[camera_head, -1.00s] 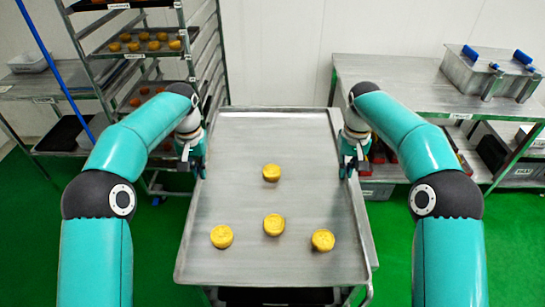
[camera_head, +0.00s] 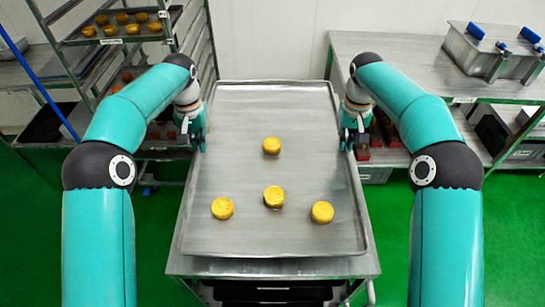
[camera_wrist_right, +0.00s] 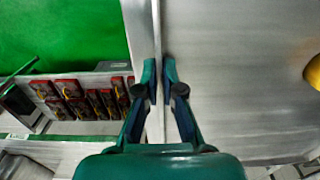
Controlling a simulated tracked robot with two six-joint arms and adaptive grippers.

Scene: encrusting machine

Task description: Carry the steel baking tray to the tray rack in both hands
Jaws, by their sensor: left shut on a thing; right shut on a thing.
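The steel baking tray (camera_head: 310,235) lies flat in the middle of the head view, with several round yellow cakes on it. Its near rim shows above the steel top of a cart (camera_head: 215,266); I cannot tell whether it touches that top. My left gripper (camera_head: 198,146) is shut on the tray's left rim. My right gripper (camera_head: 347,144) is shut on the right rim. In the right wrist view its fingers (camera_wrist_right: 160,75) close on both sides of the thin rim. The left fingertips are partly hidden.
The tray rack (camera_head: 185,45) stands at the back left, holding trays of baked goods (camera_head: 115,30). A steel bench (camera_head: 400,60) with a metal box (camera_head: 490,55) stands at the back right. Red-and-black items (camera_wrist_right: 85,100) lie on a shelf beside my right gripper.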

